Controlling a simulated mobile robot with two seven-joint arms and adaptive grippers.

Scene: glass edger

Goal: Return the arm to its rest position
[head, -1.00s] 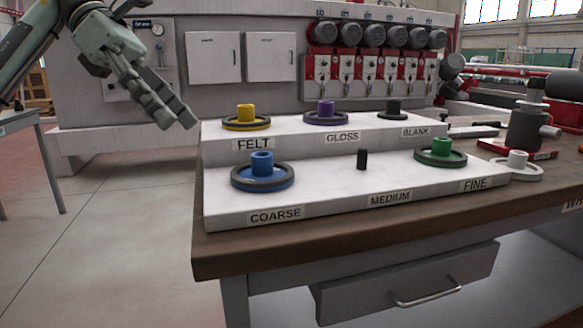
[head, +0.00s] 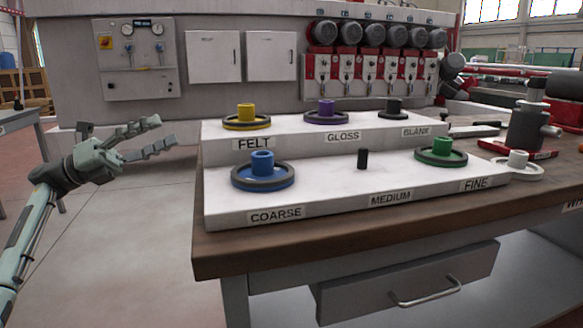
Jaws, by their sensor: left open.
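My left arm comes in from the lower left, and its gripper (head: 165,134) is open and empty. It is in the air to the left of the stepped white rack (head: 325,186), clear of it, with its fingers pointing right. My right gripper is not in view.
The rack stands on a brown workbench (head: 300,248). It holds a yellow wheel (head: 246,116), a purple wheel (head: 326,112), a dark wheel (head: 393,109), a blue wheel (head: 263,172) and a green wheel (head: 441,153). The MEDIUM peg (head: 362,159) is bare. A white wheel (head: 517,167) lies right of the rack. Floor left of the bench is free.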

